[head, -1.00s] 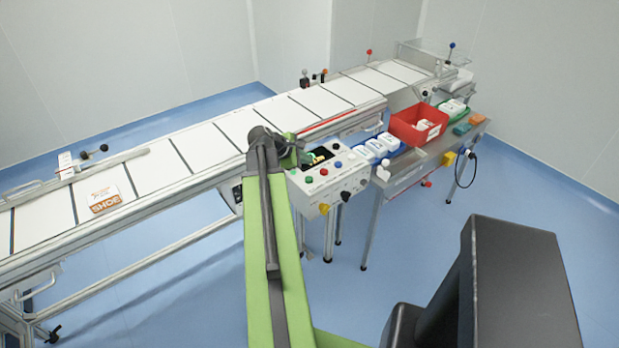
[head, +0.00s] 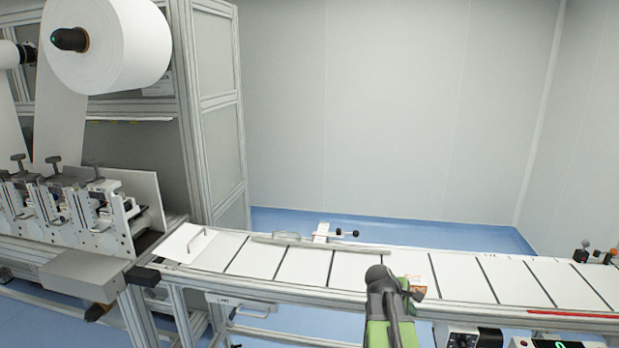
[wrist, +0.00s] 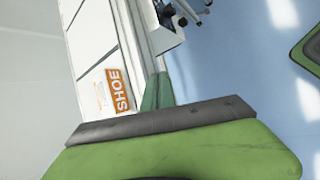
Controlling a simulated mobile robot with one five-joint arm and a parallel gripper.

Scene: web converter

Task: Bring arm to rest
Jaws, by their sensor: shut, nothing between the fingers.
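My arm rises from the bottom edge of the head view, green with a dark joint at its top. My gripper (head: 407,284) is at its far end, partly hidden behind that joint, over the near side of the conveyor. It is shut with nothing in it. In the wrist view, green and dark grey parts of my arm fill the bottom, and the conveyor lies beyond them on the left.
The conveyor (head: 460,277) runs across the head view. A machine with a large white roll (head: 120,45) stands at left. A control box (head: 540,343) is at lower right.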

